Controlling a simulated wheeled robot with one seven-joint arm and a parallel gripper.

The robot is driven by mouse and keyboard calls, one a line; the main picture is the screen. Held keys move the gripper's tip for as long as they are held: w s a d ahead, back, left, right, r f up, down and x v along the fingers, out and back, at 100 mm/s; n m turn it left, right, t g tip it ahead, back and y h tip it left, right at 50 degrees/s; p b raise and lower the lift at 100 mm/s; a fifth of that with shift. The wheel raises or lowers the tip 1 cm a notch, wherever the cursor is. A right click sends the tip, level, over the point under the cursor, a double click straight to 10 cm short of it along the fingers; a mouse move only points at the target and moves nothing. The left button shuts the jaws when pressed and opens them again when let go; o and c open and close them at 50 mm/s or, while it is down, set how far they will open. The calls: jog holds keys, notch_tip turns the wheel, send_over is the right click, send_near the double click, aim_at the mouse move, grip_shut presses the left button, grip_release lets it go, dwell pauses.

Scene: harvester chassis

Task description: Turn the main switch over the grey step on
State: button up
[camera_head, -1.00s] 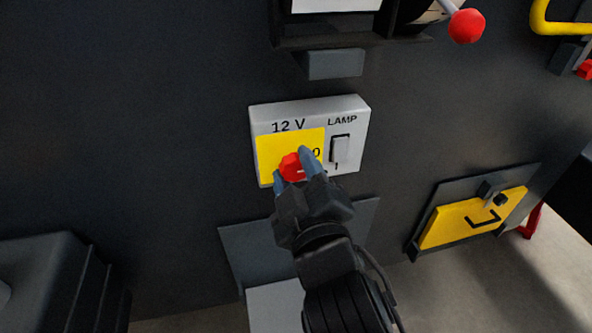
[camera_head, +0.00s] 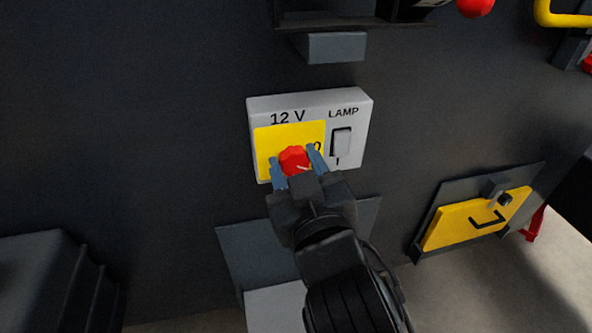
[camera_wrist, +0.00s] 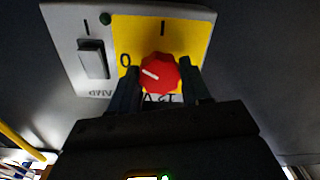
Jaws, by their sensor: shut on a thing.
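The main switch is a red knob (camera_head: 293,160) on a yellow plate (camera_head: 263,150), set in a light grey box marked 12 V. My gripper (camera_head: 296,160) is shut on the red knob, one finger on each side. The wrist view shows the knob (camera_wrist: 160,72) between the fingers (camera_wrist: 160,84). Its white mark points left and slightly up there, near the 0; the I is at the plate's top edge. The grey step (camera_head: 272,308) is below the box, partly hidden by my arm.
A small green light (camera_wrist: 104,18) is on the box. A grey block (camera_head: 332,47) juts out above. A yellow latch panel (camera_head: 470,220) is at lower right.

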jog(key=m+b, duration=0.2)
jog(key=m, duration=0.4)
jog(key=shift+f+m, duration=0.15)
jog(key=shift+m, duration=0.15)
jog(key=m+b, duration=0.1)
jog(key=m, duration=0.4)
jog(key=shift+b, duration=0.4)
jog(key=shift+m, duration=0.3)
jog(key=shift+d, duration=0.1)
jog(key=o, duration=1.1)
jog(key=shift+c, duration=0.2)
jog(key=b+v, duration=0.1)
jog(key=v, duration=0.6)
jog(key=shift+s, duration=0.4)
jog(key=shift+d, duration=0.1)
